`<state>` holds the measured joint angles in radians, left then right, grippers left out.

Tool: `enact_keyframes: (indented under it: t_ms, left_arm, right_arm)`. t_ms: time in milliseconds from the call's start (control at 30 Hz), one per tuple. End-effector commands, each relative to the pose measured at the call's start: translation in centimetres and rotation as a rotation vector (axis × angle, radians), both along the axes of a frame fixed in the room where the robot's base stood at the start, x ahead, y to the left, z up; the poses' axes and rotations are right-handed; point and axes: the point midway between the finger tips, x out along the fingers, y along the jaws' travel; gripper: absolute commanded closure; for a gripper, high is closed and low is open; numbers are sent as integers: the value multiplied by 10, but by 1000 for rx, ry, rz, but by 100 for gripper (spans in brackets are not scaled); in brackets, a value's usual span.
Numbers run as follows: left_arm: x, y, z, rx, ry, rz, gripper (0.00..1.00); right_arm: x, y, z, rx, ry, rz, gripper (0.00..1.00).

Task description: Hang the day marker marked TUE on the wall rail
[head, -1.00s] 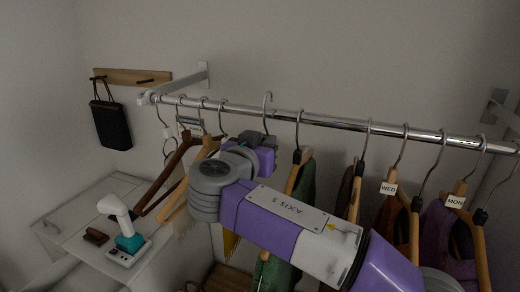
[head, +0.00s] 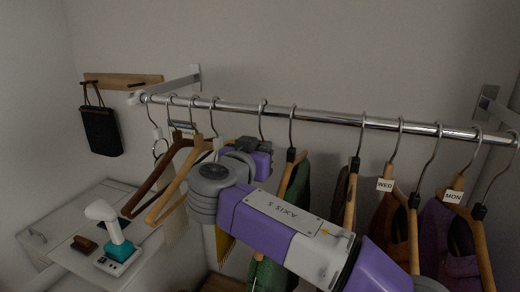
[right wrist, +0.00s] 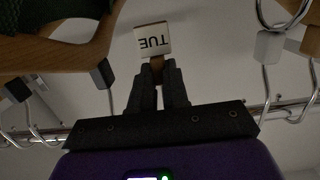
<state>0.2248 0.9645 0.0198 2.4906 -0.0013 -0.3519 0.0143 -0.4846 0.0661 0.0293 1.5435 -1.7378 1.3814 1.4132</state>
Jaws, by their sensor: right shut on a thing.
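The TUE marker (right wrist: 152,41) shows in the right wrist view as a white tag, upside down, at my right gripper's fingertips (right wrist: 158,72). The fingers are shut on its wooden part. In the head view its metal hook (head: 262,118) rises above my right gripper (head: 247,145), which hides the tag. The hook top is at the wall rail (head: 325,115), slightly above it; I cannot tell whether it bears on the rail. The WED marker (head: 385,185) and MON marker (head: 453,196) hang on the rail to the right. My left gripper is not in view.
Wooden hangers with clothes (head: 292,185) hang close to the right of my gripper. A peg board (head: 122,80) with a black bag (head: 101,131) is at the far left. A teal-and-white device (head: 117,248) stands on the cabinet below.

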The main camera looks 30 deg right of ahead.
Motion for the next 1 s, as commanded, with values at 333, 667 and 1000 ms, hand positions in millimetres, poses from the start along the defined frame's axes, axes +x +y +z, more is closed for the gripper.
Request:
enact_keyframes:
  t_ms: [333, 667, 1000]
  left_arm:
    - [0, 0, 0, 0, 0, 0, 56]
    - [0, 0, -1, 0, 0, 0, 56]
    - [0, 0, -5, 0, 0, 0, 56]
  right_arm:
    - [0, 0, 0, 0, 0, 0, 56]
    - [-4, 6, 1, 0, 0, 1, 56]
    - [-39, 47, 7, -1, -1, 3, 56]
